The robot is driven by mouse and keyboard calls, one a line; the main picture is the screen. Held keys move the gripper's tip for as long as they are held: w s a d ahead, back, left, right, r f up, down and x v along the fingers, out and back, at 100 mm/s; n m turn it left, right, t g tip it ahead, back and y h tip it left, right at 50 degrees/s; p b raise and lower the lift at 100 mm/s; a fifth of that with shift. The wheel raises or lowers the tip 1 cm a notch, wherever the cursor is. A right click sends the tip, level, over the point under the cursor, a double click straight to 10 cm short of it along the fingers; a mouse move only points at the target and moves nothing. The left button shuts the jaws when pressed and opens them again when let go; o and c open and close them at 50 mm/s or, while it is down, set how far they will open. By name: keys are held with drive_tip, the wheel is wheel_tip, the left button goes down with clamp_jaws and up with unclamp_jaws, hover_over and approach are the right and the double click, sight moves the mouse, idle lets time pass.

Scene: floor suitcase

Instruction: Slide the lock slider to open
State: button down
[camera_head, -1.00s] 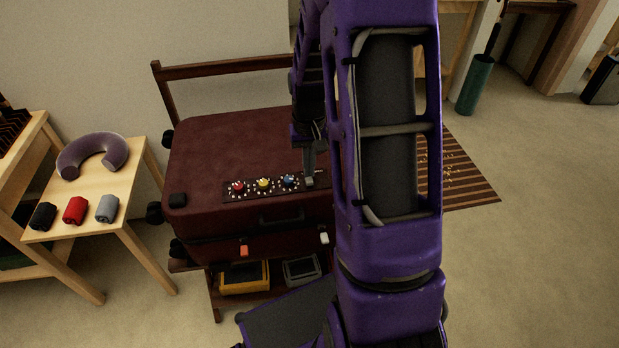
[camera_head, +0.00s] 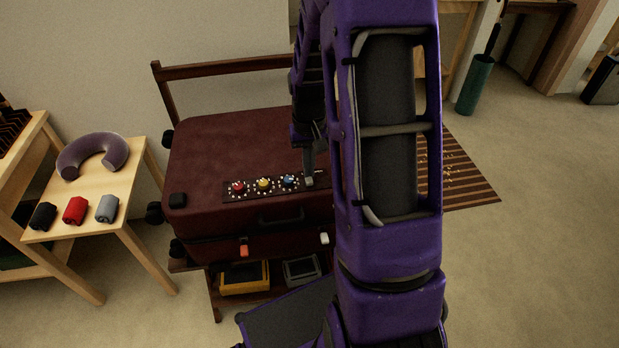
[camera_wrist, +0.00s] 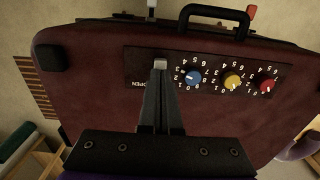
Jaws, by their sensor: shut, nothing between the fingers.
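The dark red suitcase (camera_head: 230,145) lies flat on a wooden rack. Its lock panel (camera_head: 249,190) carries a red, a yellow and a blue dial. In the wrist view the lock slider (camera_wrist: 160,64) is a small pale block on the panel (camera_wrist: 135,66), beside the blue dial (camera_wrist: 193,77), with the word OPEN printed near it. My gripper (camera_wrist: 160,72) is shut and empty, its fingertips right at the slider; whether they touch it I cannot tell. In the head view my gripper (camera_head: 309,181) is at the panel's right end, partly hiding the slider.
An orange latch (camera_head: 244,246) and a white latch (camera_head: 324,238) are on the suitcase front, below its black handle (camera_head: 281,215). A small wooden table (camera_head: 118,186) with a neck pillow (camera_head: 92,155) and rolled cloths stands at left. My arm hides the suitcase's right side.

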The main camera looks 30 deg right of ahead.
drive_tip(key=shift+f+b, duration=0.3)
drive_tip(key=shift+f, duration=0.3)
idle(0.7)
drive_tip(key=shift+d, duration=0.2)
drive_tip(key=shift+s+d, duration=0.25)
drive_tip(key=shift+d, duration=0.5)
drive_tip(key=shift+s+d, duration=0.2)
drive_tip(key=shift+d, duration=0.5)
drive_tip(key=shift+r, duration=0.1)
wheel_tip(320, 180, up, 6)
drive_tip(key=p, duration=0.4)
drive_tip(key=shift+p, duration=0.35)
